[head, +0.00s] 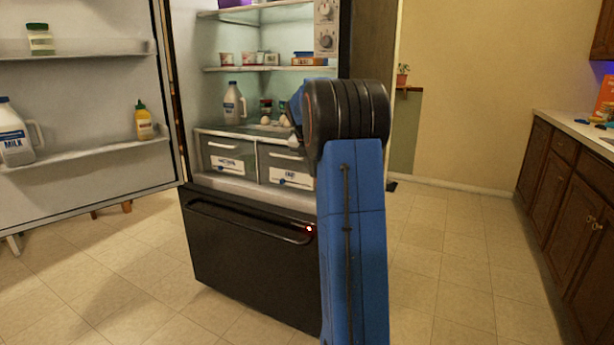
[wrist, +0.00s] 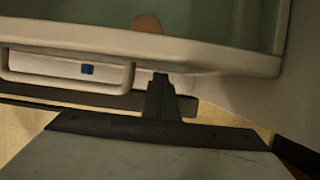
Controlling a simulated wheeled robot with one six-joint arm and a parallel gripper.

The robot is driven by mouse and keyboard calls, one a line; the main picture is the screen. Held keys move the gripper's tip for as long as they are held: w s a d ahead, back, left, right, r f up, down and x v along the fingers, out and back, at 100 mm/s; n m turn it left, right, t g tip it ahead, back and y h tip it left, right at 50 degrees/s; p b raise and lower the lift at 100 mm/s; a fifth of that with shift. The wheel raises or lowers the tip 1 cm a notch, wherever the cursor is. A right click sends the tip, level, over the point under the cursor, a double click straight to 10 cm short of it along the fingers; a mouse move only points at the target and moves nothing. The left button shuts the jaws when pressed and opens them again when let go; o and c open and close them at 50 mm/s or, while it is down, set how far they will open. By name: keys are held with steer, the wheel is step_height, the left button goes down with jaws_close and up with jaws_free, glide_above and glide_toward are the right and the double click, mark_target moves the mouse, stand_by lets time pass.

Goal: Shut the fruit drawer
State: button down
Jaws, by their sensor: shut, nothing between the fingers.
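The fruit drawer (head: 283,158) is the right one of two drawers at the bottom of the open fridge, with a white label on its front. My arm hides its right part in the head view, and how far it stands out is hard to tell there. In the wrist view a pale drawer front (wrist: 220,58) crosses the picture, with a handle (wrist: 110,77) at left and a round brownish thing inside. My gripper (wrist: 161,78) is shut and empty, its tips at the lower edge of this front. I cannot tell whether they touch it. The arm hides the gripper in the head view.
The fridge door (head: 85,185) stands wide open at left, with a milk jug (head: 14,135) and a yellow bottle (head: 144,122) on its shelves. A second drawer (head: 228,160) is left of the fruit drawer. A black freezer drawer (head: 245,255) lies below. Floor is clear at right.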

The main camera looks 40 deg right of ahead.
steer(key=shift+w+d+r, duration=0.1)
steer(key=shift+w+d, duration=0.05)
steer(key=shift+d, duration=0.35)
steer(key=shift+d+r, duration=0.1)
steer(key=v, duration=1.7)
steer(key=shift+a, duration=0.3)
